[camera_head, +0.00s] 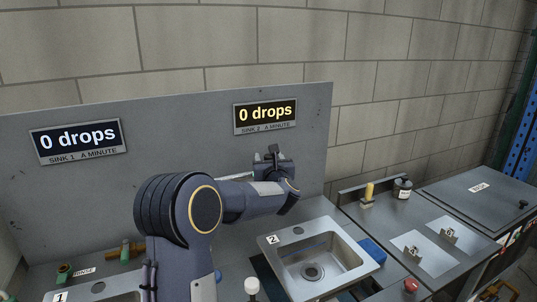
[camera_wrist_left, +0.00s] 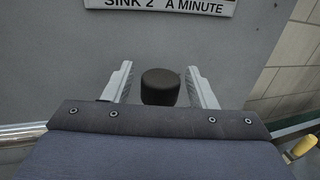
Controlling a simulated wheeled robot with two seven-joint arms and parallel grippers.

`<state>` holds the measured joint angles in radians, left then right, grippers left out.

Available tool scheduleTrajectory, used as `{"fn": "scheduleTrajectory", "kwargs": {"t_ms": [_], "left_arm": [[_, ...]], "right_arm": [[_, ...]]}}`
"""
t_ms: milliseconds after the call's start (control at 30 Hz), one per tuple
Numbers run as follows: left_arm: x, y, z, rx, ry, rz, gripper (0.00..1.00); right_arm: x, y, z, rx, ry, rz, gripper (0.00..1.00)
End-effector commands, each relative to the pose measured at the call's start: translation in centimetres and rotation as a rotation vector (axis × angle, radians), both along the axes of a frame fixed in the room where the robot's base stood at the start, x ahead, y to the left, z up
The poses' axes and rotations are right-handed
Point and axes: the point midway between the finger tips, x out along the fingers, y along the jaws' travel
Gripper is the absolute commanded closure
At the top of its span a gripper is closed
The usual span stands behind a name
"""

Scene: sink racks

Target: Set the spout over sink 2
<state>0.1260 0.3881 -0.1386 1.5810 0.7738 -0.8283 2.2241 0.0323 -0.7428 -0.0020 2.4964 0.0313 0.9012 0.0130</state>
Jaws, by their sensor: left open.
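Sink 2 (camera_head: 345,250) is a steel basin with a round drain and a "2" label, right of centre in the head view. My left gripper (camera_head: 273,152) is raised at the back panel, below the sink 2 display (camera_head: 265,115). In the left wrist view, its fingers (camera_wrist_left: 161,88) are open, one on either side of a dark round knob (camera_wrist_left: 160,86). I see gaps between the knob and both fingers. No spout can be made out clearly; my left arm covers part of the panel. I cannot tell whether the knob belongs to the spout. My right gripper is not seen.
Sink 1 (camera_head: 97,290) is partly cut off at lower left, under its own display (camera_head: 79,141); both displays read "0 drops".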

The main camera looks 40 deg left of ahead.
Motion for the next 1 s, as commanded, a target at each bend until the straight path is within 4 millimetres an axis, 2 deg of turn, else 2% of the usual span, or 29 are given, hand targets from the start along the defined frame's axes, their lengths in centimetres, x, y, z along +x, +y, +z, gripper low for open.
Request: {"fn": "scheduleTrajectory", "kwargs": {"t_ms": [100, 367, 767, 1000], "left_arm": [[0.46, 0.59, 0.03, 0.001, 0.001, 0.001, 0.48], [0.58, 0.66, -0.03, 0.001, 0.0, -0.001, 0.48], [0.56, 0.64, -0.01, 0.001, 0.0, -0.001, 0.99], [0.49, 0.53, -0.12, 0.001, 0.0, -0.006, 1.0]], "right_arm": [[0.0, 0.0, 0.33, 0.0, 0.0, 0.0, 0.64], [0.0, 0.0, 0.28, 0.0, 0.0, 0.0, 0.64], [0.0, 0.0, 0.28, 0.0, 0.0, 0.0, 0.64], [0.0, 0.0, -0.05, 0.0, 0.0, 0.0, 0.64]]}}
